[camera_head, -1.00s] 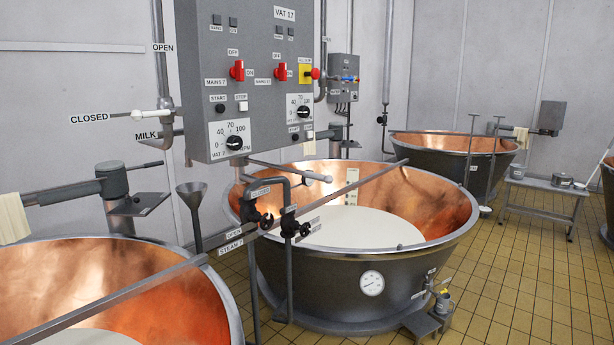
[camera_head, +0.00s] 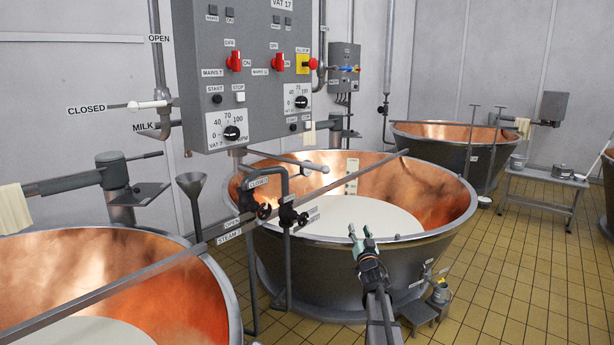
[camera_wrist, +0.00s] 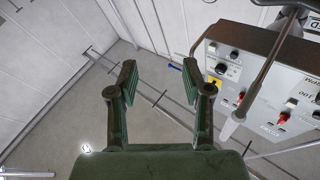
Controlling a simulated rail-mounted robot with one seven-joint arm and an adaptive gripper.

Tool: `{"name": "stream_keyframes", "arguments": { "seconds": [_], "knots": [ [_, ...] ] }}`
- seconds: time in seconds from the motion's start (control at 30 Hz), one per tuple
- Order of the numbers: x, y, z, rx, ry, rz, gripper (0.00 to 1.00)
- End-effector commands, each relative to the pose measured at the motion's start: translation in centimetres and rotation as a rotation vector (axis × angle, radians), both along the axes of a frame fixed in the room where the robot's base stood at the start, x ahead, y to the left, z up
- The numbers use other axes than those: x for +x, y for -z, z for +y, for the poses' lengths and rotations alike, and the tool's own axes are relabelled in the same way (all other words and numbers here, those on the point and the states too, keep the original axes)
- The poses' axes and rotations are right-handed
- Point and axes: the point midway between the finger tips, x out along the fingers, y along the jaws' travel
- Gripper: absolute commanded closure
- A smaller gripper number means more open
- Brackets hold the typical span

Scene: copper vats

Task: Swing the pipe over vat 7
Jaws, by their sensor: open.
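A grey pipe (camera_head: 280,160) with a pale grip (camera_head: 310,167) juts from below the control panel over the back of the middle copper vat (camera_head: 425,200), which holds white liquid. A second copper vat (camera_head: 185,275) stands at the left. The panel's left dial reads VAT 7; I cannot tell which vat is 7. My gripper (camera_head: 360,237) is open and empty at the middle vat's front right. Its spread fingers show in the wrist view (camera_wrist: 160,82).
The control panel (camera_head: 250,75) hangs above the vats. A long bar (camera_head: 330,187) crosses both vats, with steam valves (camera_head: 288,215) and a funnel (camera_head: 191,186) near it.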

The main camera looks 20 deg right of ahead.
Motion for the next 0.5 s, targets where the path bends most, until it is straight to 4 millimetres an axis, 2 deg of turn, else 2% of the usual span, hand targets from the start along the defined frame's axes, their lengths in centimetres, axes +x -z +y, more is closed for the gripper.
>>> {"name": "stream_keyframes", "arguments": {
  "seconds": [0.03, 0.1, 0.13, 0.3, 0.5],
  "knots": [
    [0.7, -2.9, 0.3, -0.019, -0.057, -0.090, 0.50],
    [0.8, -6.1, 2.0, -0.036, -0.158, -0.203, 0.50],
    [0.7, -7.1, 2.8, -0.040, -0.203, -0.246, 0.50],
    [-0.9, -9.7, 6.7, -0.039, -0.430, -0.408, 0.50],
    [-2.4, -11.0, 8.9, -0.001, -0.575, -0.492, 0.50]
  ]
}}
